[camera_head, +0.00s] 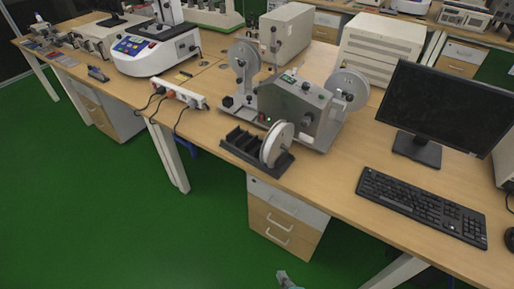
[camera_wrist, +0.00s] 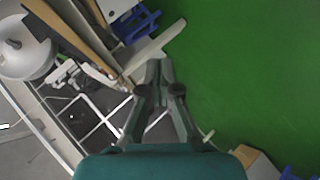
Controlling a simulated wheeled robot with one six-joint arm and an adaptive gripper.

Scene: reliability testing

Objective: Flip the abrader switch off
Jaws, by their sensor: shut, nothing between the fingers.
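A grey metal machine with two pale reels (camera_head: 293,108), likely the abrader, stands near the front edge of the wooden desk in the head view. Small dark knobs and a green light show on its body. My gripper (camera_head: 284,279) shows only in part at the bottom of the head view, low over the green floor and well apart from the machine. In the wrist view my gripper (camera_wrist: 160,68) is shut and empty, with its fingers together.
A black rack with a white reel (camera_head: 277,145) stands in front of the machine. A power strip (camera_head: 180,94) lies to its left, and a monitor (camera_head: 440,105) and keyboard (camera_head: 420,204) to its right. Drawers (camera_head: 284,215) sit under the desk. Green floor is open at left.

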